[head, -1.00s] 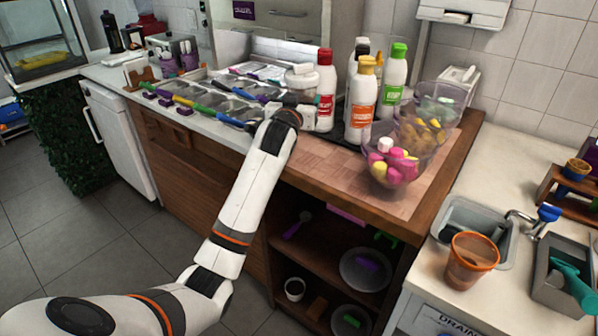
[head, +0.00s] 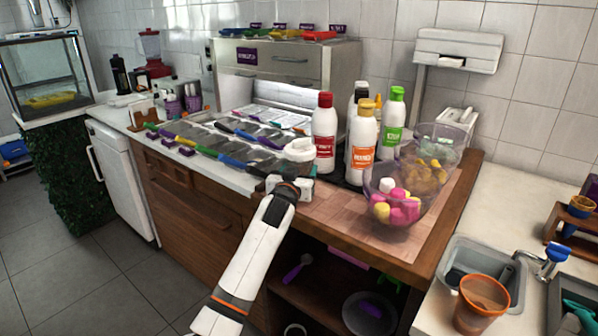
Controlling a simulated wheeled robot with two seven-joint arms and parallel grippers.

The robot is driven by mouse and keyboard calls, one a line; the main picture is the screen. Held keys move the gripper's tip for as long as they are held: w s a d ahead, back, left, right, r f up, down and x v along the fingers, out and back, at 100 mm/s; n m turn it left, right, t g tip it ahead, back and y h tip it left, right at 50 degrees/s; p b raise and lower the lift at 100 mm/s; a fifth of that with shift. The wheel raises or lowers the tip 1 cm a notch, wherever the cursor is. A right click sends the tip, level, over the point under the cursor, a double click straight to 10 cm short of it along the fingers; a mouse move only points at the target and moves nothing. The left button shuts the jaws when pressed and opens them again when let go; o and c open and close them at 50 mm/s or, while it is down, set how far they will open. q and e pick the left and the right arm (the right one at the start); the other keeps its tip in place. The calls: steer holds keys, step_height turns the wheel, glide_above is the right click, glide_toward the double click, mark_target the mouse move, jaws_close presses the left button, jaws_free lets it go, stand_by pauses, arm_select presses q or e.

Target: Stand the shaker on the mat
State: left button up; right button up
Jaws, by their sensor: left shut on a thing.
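The shaker (head: 299,149) is a small pale piece with a white rounded top, in the middle of the head view, left of the red-capped bottle. My left gripper (head: 293,183) is shut on it from the near side. The gripper and wrist hide its lower part. It looks roughly upright. I cannot tell whether its base touches anything. The mat seems to be the pinkish checkered surface (head: 330,210) on the wooden counter, just right of the gripper. My right gripper is not in view.
Squeeze bottles with red (head: 324,142), orange (head: 362,140) and green (head: 392,125) tops stand close behind and right. A clear bowl of colored sweets (head: 395,205) stands on the checkered surface's right side. Topping trays (head: 210,140) lie left. The front strip of the checkered surface is clear.

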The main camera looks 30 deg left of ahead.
arm_select(q)
steer(key=o, duration=1.2)
steer(key=shift+s, duration=0.1)
steer(key=v, duration=1.2)
steer(key=shift+r, duration=0.1)
